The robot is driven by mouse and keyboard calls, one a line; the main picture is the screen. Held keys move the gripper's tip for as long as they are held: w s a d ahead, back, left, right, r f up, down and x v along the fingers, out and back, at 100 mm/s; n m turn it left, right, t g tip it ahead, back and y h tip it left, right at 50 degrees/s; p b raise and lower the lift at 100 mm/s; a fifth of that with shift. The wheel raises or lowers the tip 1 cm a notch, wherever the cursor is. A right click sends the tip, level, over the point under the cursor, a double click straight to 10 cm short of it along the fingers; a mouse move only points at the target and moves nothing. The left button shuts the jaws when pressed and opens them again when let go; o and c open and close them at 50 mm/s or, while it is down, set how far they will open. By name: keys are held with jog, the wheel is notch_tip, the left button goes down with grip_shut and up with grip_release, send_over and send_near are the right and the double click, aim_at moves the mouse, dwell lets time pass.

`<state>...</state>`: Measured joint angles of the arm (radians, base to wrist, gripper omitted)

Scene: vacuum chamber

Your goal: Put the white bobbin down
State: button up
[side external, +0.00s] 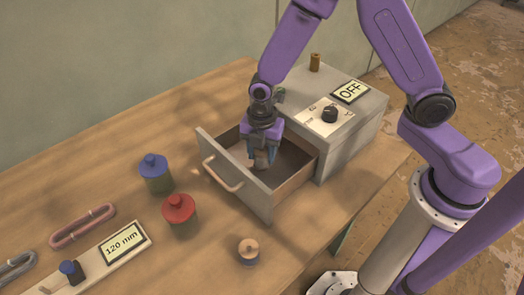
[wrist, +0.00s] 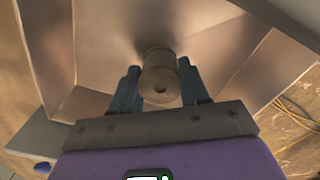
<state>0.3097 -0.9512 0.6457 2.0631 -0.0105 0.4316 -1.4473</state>
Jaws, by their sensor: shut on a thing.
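The white bobbin (wrist: 160,82) looks pale beige in the wrist view, with its round end facing the camera. My gripper (wrist: 158,92) is shut on it, with one blue-grey finger on each side. In the side external view my gripper (side external: 262,153) reaches down into the open drawer (side external: 237,176), and the bobbin (side external: 261,159) shows between the fingers, partly hidden by them. The drawer's walls surround it. I cannot tell whether the bobbin touches the drawer floor.
The drawer belongs to a grey cabinet (side external: 349,133) with a dial and an OFF sign. A small brown spool (side external: 315,62) stands on top. A blue-lidded jar (side external: 155,174), a red jar (side external: 179,211) and another bobbin (side external: 248,252) stand in front on the table.

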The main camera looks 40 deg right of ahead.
jog(key=shift+f, duration=0.1)
jog(key=o, duration=1)
jog(key=shift+o, duration=0.2)
notch_tip(320, 180, up, 12)
jog(key=s+d+r+m, duration=0.1)
jog(key=s+d+m, duration=0.2)
jog(key=s, duration=0.4)
jog(key=s+d+r+m, duration=0.2)
jog(key=s+d+m, duration=0.2)
jog(key=s, duration=0.4)
jog(key=s+d+r+m, duration=0.1)
jog(key=s+d+m, duration=0.2)
jog(key=s, duration=0.5)
jog(key=shift+d+r+m, duration=0.25)
jog(key=shift+r+m, duration=0.15)
jog(key=shift+m, duration=0.3)
